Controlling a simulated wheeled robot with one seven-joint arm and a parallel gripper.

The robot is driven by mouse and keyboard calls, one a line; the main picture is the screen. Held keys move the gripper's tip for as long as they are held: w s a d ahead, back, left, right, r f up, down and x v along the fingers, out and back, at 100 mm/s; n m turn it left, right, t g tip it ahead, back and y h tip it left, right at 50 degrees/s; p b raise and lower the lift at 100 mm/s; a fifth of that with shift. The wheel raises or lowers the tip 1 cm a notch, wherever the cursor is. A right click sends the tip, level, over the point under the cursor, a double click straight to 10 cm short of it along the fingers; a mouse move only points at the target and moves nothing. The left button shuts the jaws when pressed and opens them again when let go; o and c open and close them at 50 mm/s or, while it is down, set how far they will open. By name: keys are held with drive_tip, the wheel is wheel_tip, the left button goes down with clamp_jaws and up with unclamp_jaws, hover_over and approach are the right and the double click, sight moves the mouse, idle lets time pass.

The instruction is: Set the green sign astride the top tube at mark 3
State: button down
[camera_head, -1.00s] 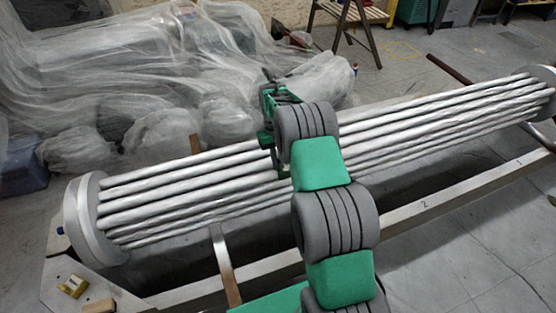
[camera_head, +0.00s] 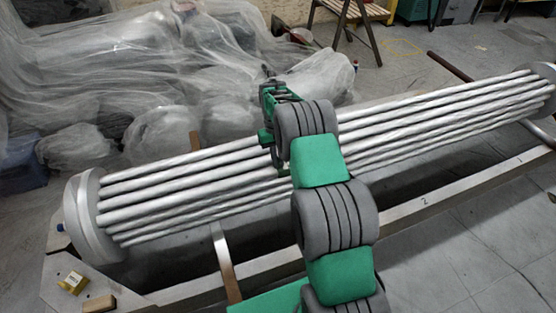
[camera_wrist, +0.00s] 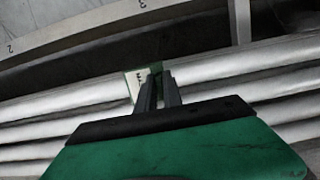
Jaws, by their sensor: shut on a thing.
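In the wrist view my gripper (camera_wrist: 160,90) is shut on the green sign (camera_wrist: 134,82), which shows a white face with small dark writing and a green edge. The sign's lower part is hidden by my fingers. It is over the silvery tubes (camera_wrist: 225,68); I cannot tell whether it touches one. In the head view my gripper (camera_head: 280,160) is at the middle of the tube bundle (camera_head: 200,180), partly hidden by my arm, and I cannot make out the sign. Mark 3 (camera_wrist: 143,3) is on the pale rail in the wrist view, beyond the gripper.
Mark 2 (camera_head: 424,202) is on the long rail (camera_head: 465,181) in front of the bundle. Round end plates (camera_head: 80,215) cap the tubes. A yellow block (camera_head: 73,283) lies at the lower left. Plastic-sheeted heaps (camera_head: 150,80) stand behind. Floor at right is clear.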

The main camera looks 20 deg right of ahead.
drive_tip(key=c, duration=1.4)
unclamp_jaws()
drive_tip(key=p+v, duration=0.1)
drive_tip(key=v, duration=0.7)
drive_tip(key=shift+r, duration=0.15)
drive_tip(key=s+a+r+t+p, duration=0.1)
drive_tip(key=s+a+r+p, duration=0.3)
drive_tip(key=r, duration=0.7)
drive_tip(key=s+a+r+t+p, duration=0.15)
drive_tip(key=s+r+p, duration=0.4)
drive_tip(key=r, duration=0.65)
drive_tip(key=s+a+r+t+p, duration=0.1)
drive_tip(key=s+a+r+p, duration=0.1)
drive_tip(key=s, duration=0.7)
drive_tip(key=s+a+r+t+p, duration=0.2)
drive_tip(key=s+r+p, duration=0.3)
drive_tip(key=s, duration=0.4)
drive_tip(key=shift+a+r+p, duration=0.3)
drive_tip(key=shift+r+p, duration=0.05)
drive_tip(key=shift+p, duration=0.1)
